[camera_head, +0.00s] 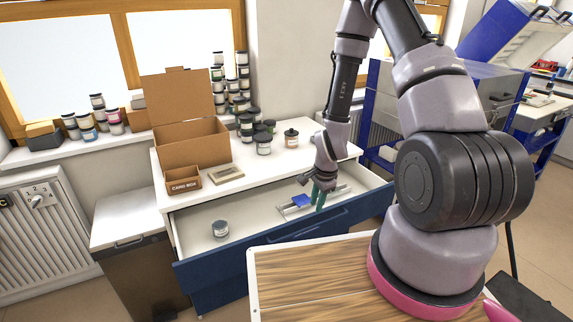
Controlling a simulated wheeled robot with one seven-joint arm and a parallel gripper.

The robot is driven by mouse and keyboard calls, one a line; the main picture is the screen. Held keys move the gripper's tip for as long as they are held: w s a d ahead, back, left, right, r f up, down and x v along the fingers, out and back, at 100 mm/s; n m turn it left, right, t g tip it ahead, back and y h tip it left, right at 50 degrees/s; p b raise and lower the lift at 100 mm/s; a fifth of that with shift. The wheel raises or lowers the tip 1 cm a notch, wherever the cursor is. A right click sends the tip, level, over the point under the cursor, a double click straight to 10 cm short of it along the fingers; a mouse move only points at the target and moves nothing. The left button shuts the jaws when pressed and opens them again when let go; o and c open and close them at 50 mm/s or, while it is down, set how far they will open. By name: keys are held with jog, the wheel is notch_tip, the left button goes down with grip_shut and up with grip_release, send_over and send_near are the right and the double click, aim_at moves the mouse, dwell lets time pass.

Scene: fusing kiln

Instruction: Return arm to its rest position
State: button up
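My arm reaches from the right over to the white cabinet, bent down at the wrist. My gripper (318,203) points down into the open drawer (258,214). Its green fingers are near a blue item (301,201) and a pale flat tray-like piece (290,212) in the drawer. The fingers are small here, and I cannot tell whether they are apart or closed, or whether they touch anything.
A jar (221,228) stands in the drawer's left part. On the cabinet top (228,192) are an open cardboard box (192,145), a small card box (184,181) and several jars. A blue kiln (480,85) with raised lid stands behind my arm. A bin (130,225) stands left.

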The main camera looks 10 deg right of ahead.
notch_tip(320, 180, up, 27)
jog(key=w+d+n+t, duration=0.1)
jog(key=w+n+t, duration=0.15)
jog(key=n, duration=0.25)
jog(key=s+d+r+n+t+y, duration=0.1)
jog(key=s+r+n, duration=0.4)
jog(key=s+r, duration=1.2)
notch_tip(320, 180, up, 4)
jog(key=shift+d+f+t, duration=0.15)
jog(key=shift+d+t, duration=0.05)
jog(key=shift+t, duration=0.65)
